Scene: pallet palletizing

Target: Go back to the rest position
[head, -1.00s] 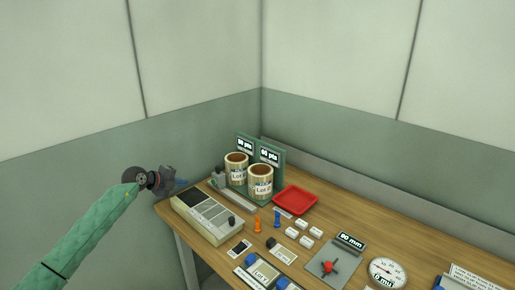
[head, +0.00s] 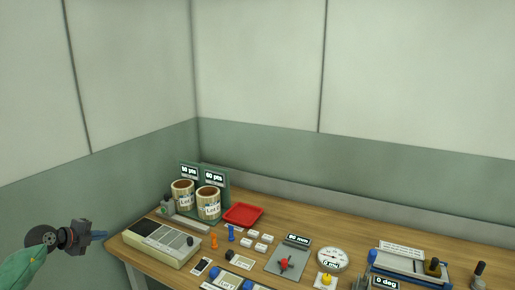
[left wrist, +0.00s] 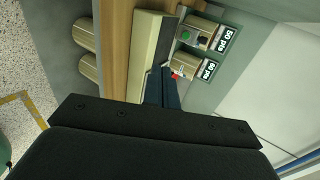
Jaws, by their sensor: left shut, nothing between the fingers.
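My left gripper (head: 98,236) is at the left of the head view, just off the left end of the wooden table (head: 345,236). It is raised, apart from everything on the table, with its fingers pointing right. In the left wrist view its fingers (left wrist: 163,90) are together with nothing between them. My right gripper is not in view.
Nearest my left gripper is a beige box with grey panels (head: 160,243). Behind it stand two lot cans (head: 208,203) and green signs. A red tray (head: 243,215), small white blocks, a dial gauge (head: 333,259) and a blue-grey device (head: 411,265) lie further right. Walls close the back.

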